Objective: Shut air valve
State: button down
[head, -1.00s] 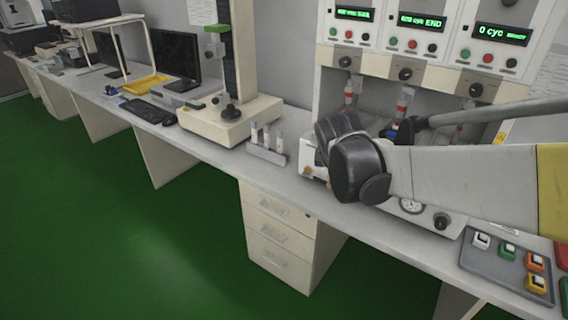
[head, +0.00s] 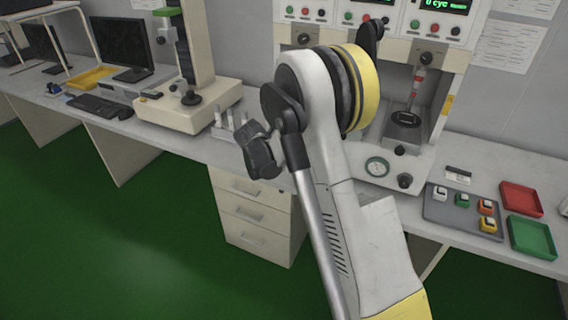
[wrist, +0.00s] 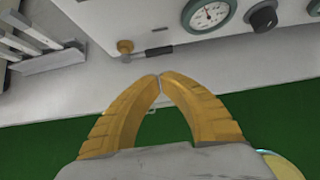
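The air valve shows in the wrist view as a brass fitting (wrist: 125,47) on the front face of a pale machine base. A dark lever (wrist: 158,52) points right from it, roughly level in the picture. My gripper (wrist: 160,79) has two yellow fingers with their tips together and nothing visible between them. The tips appear just below the lever in the picture; I cannot tell whether they touch it. In the head view my arm hides the valve and the gripper fingers do not show.
Right of the valve are a round pressure gauge (wrist: 210,15) and a black knob (wrist: 263,16). A rack of white cylinders (head: 232,128) stands left of my arm.

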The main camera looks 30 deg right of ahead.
jog(key=b+x, duration=0.4)
jog(key=x, duration=0.6)
